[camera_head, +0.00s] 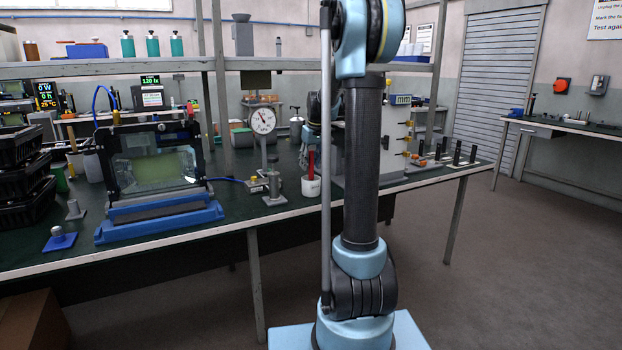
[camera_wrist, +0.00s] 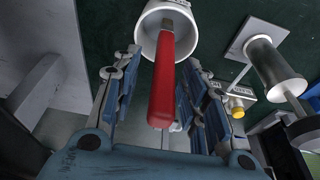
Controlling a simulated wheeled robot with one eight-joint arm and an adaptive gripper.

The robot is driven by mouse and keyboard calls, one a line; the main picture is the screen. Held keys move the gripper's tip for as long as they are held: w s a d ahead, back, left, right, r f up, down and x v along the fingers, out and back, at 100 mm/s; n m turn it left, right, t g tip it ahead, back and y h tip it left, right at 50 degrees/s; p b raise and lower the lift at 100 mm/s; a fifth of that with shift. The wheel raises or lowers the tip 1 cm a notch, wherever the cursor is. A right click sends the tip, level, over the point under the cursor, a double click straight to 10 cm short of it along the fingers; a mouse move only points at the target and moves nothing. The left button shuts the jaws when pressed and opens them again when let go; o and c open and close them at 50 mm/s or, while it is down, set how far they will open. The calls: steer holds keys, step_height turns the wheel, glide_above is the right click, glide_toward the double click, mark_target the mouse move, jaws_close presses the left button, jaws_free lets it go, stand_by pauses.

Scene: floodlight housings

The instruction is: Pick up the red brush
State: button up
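The red brush (camera_wrist: 164,85) stands handle up in a white cup (camera_wrist: 150,38) in the wrist view. In the head view the red handle (camera_head: 311,164) rises from the same white cup (camera_head: 311,187) on the bench. My gripper (camera_wrist: 158,85) is open, with one blue-padded finger on each side of the handle. There is a gap on the left; the handle lies nearer the right finger, and I cannot tell whether they touch. The brush's lower end is hidden in the cup. In the head view my arm hides part of the area around the gripper.
A dial gauge on a stand (camera_head: 263,128) and a grey post on a square base (camera_head: 274,190) stand left of the cup. A panel with fittings (camera_head: 395,135) is on the right. A glass-fronted chamber on a blue base (camera_head: 160,222) stands further left.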

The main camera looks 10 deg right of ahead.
steer(key=shift+w+a+f, duration=0.1)
steer(key=shift+w+f, duration=0.05)
steer(key=shift+f, duration=0.55)
steer(key=shift+c, duration=0.2)
jaws_close()
step_height(320, 180, up, 10)
